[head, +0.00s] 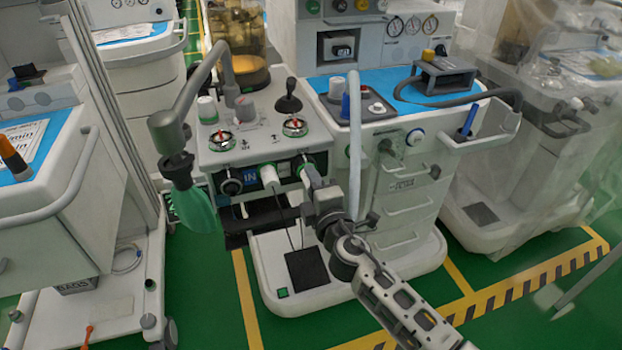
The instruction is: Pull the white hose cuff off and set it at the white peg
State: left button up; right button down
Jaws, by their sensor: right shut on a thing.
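My right gripper (312,184) is at the front panel of the middle cart, shut on a pale cuff-like end. Its fingers hide most of that piece, so I cannot tell whether it is still seated on its port. A white hose (355,150) hangs just right of the gripper, and its lower end passes behind my wrist. A short white cylinder (270,176), which may be the white peg, sticks out of the panel just left of the gripper. A blue "IN" label (250,177) and a dark round port (231,183) are left of it. My left gripper is not in view.
A grey bent arm (190,92) with a green bag (195,208) hangs at the cart's left. A dark shelf (265,217) lies below the panel. The drawer cart (405,200) is close on the right. Green floor (210,290) is open in front.

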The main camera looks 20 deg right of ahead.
jog(key=shift+s+d, duration=0.1)
jog(key=shift+s, duration=2.85)
